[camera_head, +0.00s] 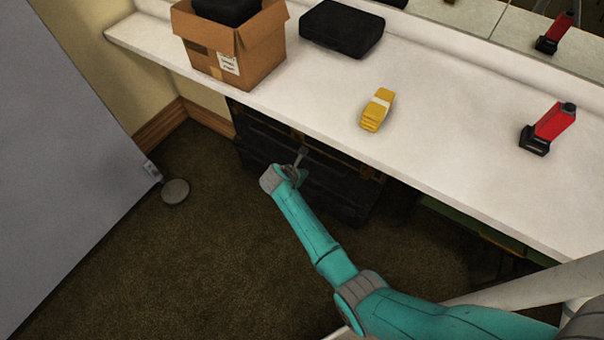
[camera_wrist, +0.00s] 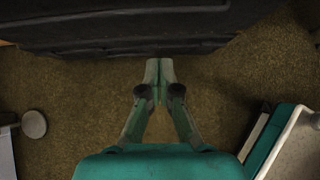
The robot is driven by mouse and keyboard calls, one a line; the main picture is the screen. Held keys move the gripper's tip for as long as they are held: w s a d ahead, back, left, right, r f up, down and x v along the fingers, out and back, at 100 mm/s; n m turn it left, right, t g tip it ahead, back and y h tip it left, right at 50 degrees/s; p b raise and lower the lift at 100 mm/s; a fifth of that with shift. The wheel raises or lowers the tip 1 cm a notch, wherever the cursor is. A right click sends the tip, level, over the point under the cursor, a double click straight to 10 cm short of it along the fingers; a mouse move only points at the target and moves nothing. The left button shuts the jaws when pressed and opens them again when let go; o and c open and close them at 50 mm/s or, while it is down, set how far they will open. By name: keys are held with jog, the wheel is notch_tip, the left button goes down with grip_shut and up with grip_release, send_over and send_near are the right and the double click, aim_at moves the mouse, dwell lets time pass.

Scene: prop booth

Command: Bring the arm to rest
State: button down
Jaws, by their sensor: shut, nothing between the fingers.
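My teal arm reaches out from the lower right in the head view, below and in front of the white counter. My gripper (camera_head: 301,156) is at its far end, over the floor and in front of the dark case under the counter. In the wrist view my gripper (camera_wrist: 158,64) has its fingertips together, with nothing between them. Carpet shows beneath them, and the case's dark edge lies just beyond the tips. I cannot tell how far apart the tips and the case are.
The white counter (camera_head: 455,120) holds a cardboard box (camera_head: 240,45), a black case (camera_head: 340,28), a yellow bundle (camera_head: 376,110) and a red-and-black tool (camera_head: 548,127). The dark case (camera_head: 262,142) stands underneath. A grey panel (camera_head: 60,150) stands left.

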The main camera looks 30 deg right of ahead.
jog(key=shift+s+a+r, duration=0.2)
jog(key=shift+a+r, duration=0.1)
jog(key=shift+r, duration=0.05)
jog(key=s+a+f+m+t+y, duration=0.1)
jog(key=s+f+m+y, duration=0.15)
jog(key=s, duration=0.55)
jog(key=s+a+f+m+t+y, duration=0.1)
jog(key=s+a+f+m+t, duration=0.1)
jog(key=s+f, duration=0.35)
jog(key=s+a+r+m+t+y, duration=0.1)
jog(key=s+r+m, duration=0.2)
jog(key=s, duration=0.4)
jog(key=s+a+r+m+t+y, duration=0.1)
jog(key=s+a+r+m, duration=0.15)
jog(key=s, duration=0.55)
jog(key=s+r+m+t, duration=0.2)
jog(key=s+r+m, duration=0.2)
jog(key=r, duration=0.6)
jog(key=s+a+r+m+t+y, duration=0.1)
jog(key=s+r+m, duration=0.4)
jog(key=s+r, duration=0.4)
jog(key=s+a+r+m+t, duration=0.1)
jog(key=s+r+m, duration=0.4)
jog(key=r, duration=0.6)
jog(key=shift+s+a+r+t+y, duration=0.15)
jog(key=shift+s+r+t+y, duration=0.2)
jog(key=shift+s+t, duration=0.45)
